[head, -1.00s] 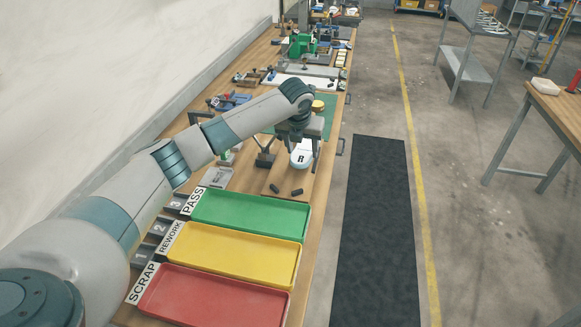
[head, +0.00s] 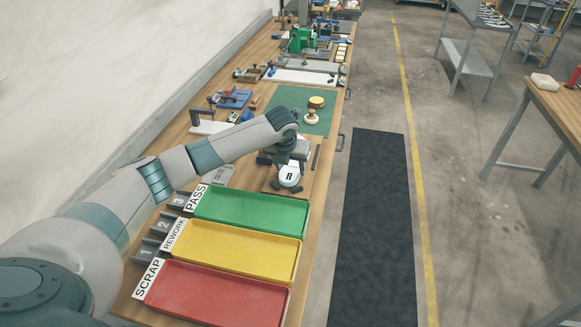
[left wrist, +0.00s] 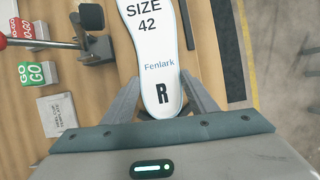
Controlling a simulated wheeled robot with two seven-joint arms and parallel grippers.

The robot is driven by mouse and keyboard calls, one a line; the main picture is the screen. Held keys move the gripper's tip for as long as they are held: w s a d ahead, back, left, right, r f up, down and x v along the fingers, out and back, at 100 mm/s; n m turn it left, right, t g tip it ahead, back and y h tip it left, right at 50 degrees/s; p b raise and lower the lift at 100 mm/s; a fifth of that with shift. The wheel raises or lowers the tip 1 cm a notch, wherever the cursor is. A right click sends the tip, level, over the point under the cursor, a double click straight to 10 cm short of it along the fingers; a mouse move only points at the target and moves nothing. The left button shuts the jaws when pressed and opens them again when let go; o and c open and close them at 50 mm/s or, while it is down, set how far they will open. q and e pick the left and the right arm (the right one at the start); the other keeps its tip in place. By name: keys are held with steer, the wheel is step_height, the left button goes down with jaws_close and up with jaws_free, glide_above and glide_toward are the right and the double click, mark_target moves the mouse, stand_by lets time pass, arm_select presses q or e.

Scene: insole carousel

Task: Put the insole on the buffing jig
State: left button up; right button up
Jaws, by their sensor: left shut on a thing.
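The insole (head: 290,175) is white with a blue edge. The left wrist view shows its printing "SIZE 42", "Fenlark" and "R" (left wrist: 160,65). My left gripper (head: 288,158) is shut on the insole near its R end, one finger on each side in the left wrist view (left wrist: 160,90). In the head view the insole is over a small wooden board (head: 272,181) with dark pegs, perhaps the buffing jig. I cannot tell whether it touches the board. My gripper and the insole hide much of the board. My right gripper is out of view.
Green (head: 253,211), yellow (head: 235,252) and red (head: 215,292) trays lie nearer on the bench. A black clamp-like part (left wrist: 97,48) and a green GO block (left wrist: 38,73) are left of the insole. A green mat (head: 285,100) lies beyond.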

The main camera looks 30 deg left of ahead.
arm_select(q)
steer(key=shift+f, duration=0.6)
steer(key=o, duration=1)
steer(key=shift+r, duration=0.1)
steer(key=b+v, duration=0.2)
steer(key=v, duration=0.9)
steer(key=shift+s+r+b, duration=0.2)
steer(key=shift+r+b, duration=0.1)
steer(key=shift+r, duration=0.05)
